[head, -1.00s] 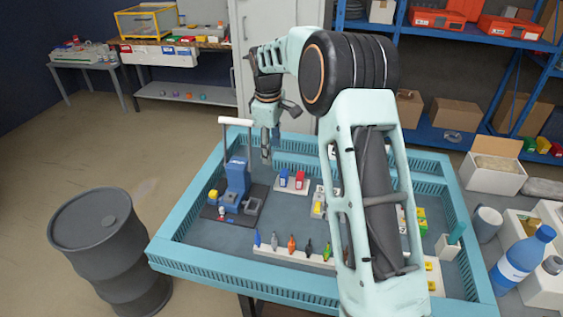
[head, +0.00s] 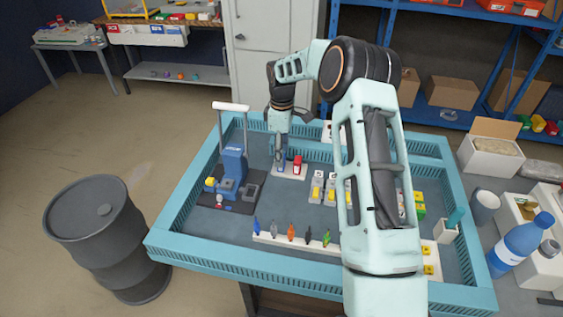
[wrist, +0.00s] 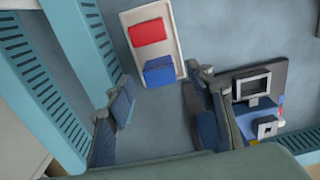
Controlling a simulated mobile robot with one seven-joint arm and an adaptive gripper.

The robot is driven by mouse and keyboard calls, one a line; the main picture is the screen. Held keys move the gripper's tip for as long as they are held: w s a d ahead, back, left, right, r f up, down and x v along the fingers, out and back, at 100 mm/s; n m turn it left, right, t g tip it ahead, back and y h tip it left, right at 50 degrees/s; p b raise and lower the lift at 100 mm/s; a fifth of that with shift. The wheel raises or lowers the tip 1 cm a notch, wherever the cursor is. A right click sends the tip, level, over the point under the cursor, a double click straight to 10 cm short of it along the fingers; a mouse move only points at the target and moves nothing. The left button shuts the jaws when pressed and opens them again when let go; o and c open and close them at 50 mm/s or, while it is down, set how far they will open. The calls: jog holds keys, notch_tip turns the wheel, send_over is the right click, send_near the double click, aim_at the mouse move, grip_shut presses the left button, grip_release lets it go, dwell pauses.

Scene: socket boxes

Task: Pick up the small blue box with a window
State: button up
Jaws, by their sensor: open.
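A small blue box (wrist: 160,71) lies beside a red box (wrist: 148,32) on a white tray (wrist: 174,40) in the wrist view. No window can be made out on the blue box. My gripper (wrist: 162,98) is open, with its two fingers apart and nothing between them. The blue box shows just beyond the fingertips, roughly in line with the gap. In the head view, my gripper (head: 280,166) hangs over the left part of the white tray (head: 290,176) and largely hides the blue box. The red box (head: 297,165) stands just right of it.
A blue press-like device (head: 233,170) with a tall handle stands to the left. Small grey-and-yellow boxes (head: 317,192) stand to the right. A white strip (head: 295,243) with several coloured pieces lies nearer. A teal slotted rim (head: 240,268) surrounds the work surface.

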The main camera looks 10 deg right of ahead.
jog(key=shift+f, duration=1.25)
jog(key=c, duration=1.2)
jog(key=shift+c, duration=0.2)
jog(key=shift+r, duration=0.15)
